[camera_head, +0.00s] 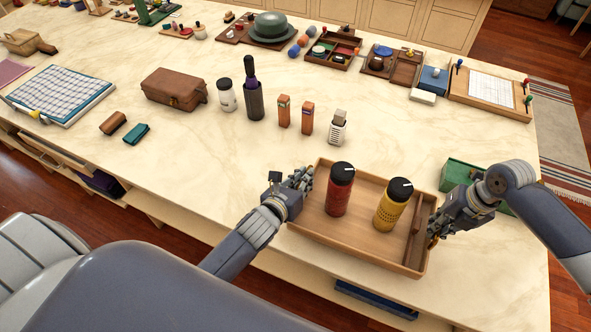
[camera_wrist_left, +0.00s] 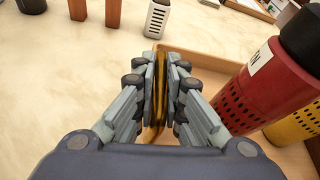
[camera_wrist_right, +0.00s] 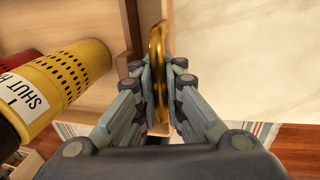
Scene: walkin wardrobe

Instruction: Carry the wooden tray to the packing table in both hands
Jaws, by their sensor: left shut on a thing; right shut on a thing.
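The wooden tray (camera_head: 330,226) is at the front right of the marble-topped counter, and its front edge reaches the counter's front edge. A red bottle (camera_head: 339,189) and a yellow bottle (camera_head: 393,204), both with black caps, stand upright in it. My left gripper (camera_head: 303,182) is shut on a brass handle (camera_wrist_left: 158,95) at the tray's left side. My right gripper (camera_head: 436,236) is shut on the brass handle (camera_wrist_right: 157,80) at the right side. I cannot tell whether the tray's underside touches the counter.
A green box (camera_head: 462,176) stands just behind my right gripper. A white grater (camera_head: 337,127), two wooden blocks (camera_head: 284,110) and a dark holder (camera_head: 254,101) stand behind the tray. A striped rug (camera_head: 560,125) lies on the floor at right.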

